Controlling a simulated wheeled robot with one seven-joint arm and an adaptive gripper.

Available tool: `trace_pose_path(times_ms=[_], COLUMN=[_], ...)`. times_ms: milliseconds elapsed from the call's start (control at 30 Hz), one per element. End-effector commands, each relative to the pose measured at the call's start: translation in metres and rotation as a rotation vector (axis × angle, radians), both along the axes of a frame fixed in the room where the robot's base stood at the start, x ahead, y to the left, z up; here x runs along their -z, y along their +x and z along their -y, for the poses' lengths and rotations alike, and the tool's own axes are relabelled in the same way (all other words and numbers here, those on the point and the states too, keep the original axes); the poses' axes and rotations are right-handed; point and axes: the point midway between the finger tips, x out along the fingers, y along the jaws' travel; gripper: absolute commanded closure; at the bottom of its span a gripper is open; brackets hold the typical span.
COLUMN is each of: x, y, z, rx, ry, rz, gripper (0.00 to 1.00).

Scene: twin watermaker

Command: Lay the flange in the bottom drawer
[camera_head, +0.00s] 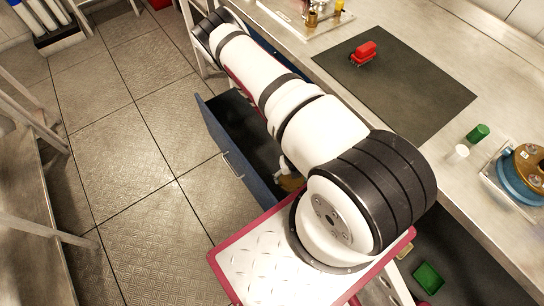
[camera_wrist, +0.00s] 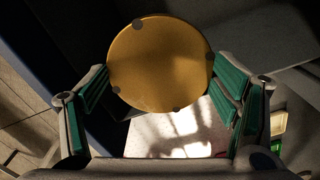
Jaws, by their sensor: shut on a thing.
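The flange (camera_wrist: 160,60) is a round gold-coloured disc with dark spots near its rim. In the wrist view my gripper (camera_wrist: 163,90) is shut on it, with green-padded fingers on its left and right sides. In the head view a small brass-coloured part of the flange (camera_head: 291,183) shows beside my arm, over the open drawer. That drawer (camera_head: 237,155) has a blue front with a metal handle and a dark inside. My arm hides most of the gripper and part of the drawer. I cannot tell how far the flange is above the drawer floor.
The steel counter (camera_head: 490,70) carries a dark mat (camera_head: 410,85) with a red object (camera_head: 364,52). A green cylinder (camera_head: 478,132), a white cylinder (camera_head: 458,153) and a brass-and-blue round part (camera_head: 525,170) stand at right. A green bin (camera_head: 428,278) lies lower right.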

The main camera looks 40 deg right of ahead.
Motion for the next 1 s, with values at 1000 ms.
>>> trace_pose_path(times_ms=[1000], x=[0.152], y=[0.068], z=[0.0], rx=[0.0], ry=[-0.001], rz=[0.0], gripper=[0.8])
